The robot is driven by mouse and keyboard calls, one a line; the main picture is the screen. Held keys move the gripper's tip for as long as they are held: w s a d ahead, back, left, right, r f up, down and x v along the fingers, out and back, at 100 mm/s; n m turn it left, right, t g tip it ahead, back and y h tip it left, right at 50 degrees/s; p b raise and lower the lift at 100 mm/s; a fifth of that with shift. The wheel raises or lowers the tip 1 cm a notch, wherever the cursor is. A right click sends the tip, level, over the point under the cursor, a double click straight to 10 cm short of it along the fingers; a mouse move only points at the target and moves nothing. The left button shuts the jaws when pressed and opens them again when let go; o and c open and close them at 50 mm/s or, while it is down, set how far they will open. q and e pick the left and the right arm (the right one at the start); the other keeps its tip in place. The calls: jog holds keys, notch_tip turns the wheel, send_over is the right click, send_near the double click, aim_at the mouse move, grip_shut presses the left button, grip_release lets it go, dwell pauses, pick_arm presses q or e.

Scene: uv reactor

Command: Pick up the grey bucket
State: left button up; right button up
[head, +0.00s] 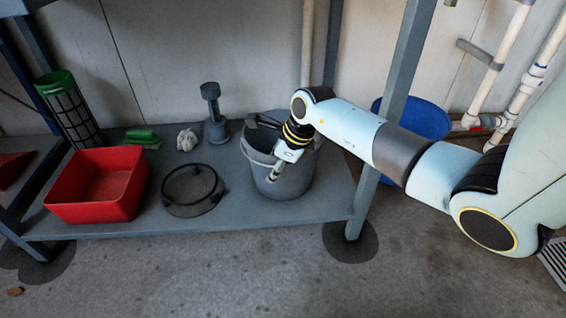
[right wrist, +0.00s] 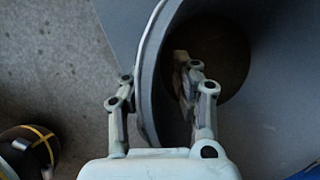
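The grey bucket (head: 292,183) stands upright on the low grey shelf, right of its middle. My right gripper (head: 278,168) reaches down at the bucket's near rim. In the right wrist view, the bucket's wall (right wrist: 148,75) runs between the two fingers of my right gripper (right wrist: 156,80). One finger is outside the bucket and the other is inside its mouth. The fingers are apart, with a gap between the inner finger and the wall, so the gripper looks open. My left gripper is not in view.
The shelf (head: 240,215) also holds a red bin (head: 98,190), a round dark lidded item (head: 191,188), a grey post-like item (head: 214,115) and a green brush (head: 142,137). A shelf leg (head: 364,200) stands right of the bucket. A blue tub (head: 425,118) is behind it.

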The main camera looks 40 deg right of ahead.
grip_shut()
dwell(0.4)
jog(key=shift+r, duration=0.15)
